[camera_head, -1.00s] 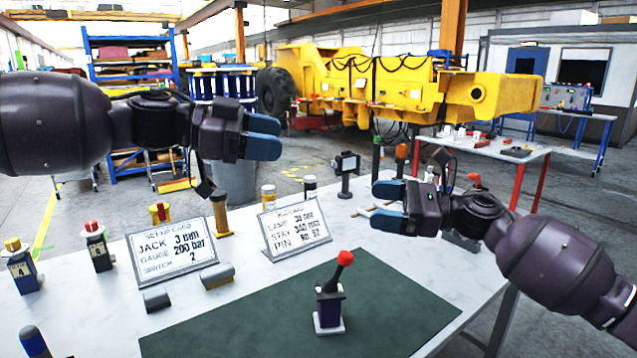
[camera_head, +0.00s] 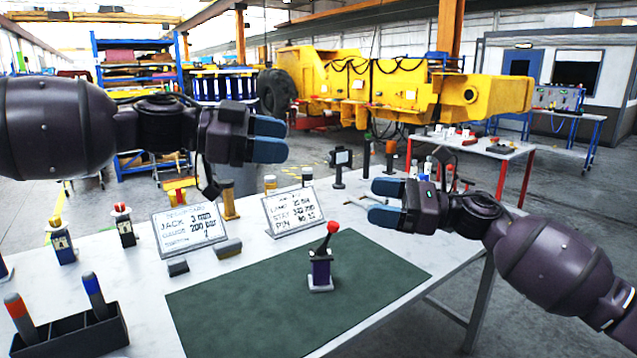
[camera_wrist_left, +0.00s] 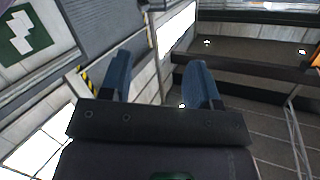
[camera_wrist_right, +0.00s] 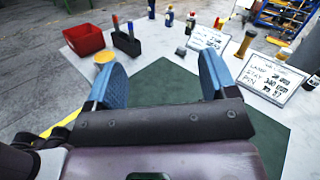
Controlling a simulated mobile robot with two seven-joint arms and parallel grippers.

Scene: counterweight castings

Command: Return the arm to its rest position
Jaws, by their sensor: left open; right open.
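My left gripper (camera_head: 268,139) is raised above the far left part of the table in the head view. Its blue fingers are apart and empty, as the left wrist view (camera_wrist_left: 160,82) shows. My right gripper (camera_head: 378,201) is above the table's right side, with its blue fingers apart and nothing between them in the right wrist view (camera_wrist_right: 158,80). A joystick with a red ball knob (camera_head: 321,268) stands upright on the dark green mat (camera_head: 250,310), apart from both grippers.
Two cards (camera_head: 188,230) (camera_head: 293,211) stand on the white table (camera_head: 135,270). A black holder with red- and blue-topped sticks (camera_head: 75,335) is at the front left. The right wrist view also shows a red bin (camera_wrist_right: 83,41). A yellow machine (camera_head: 400,90) stands behind.

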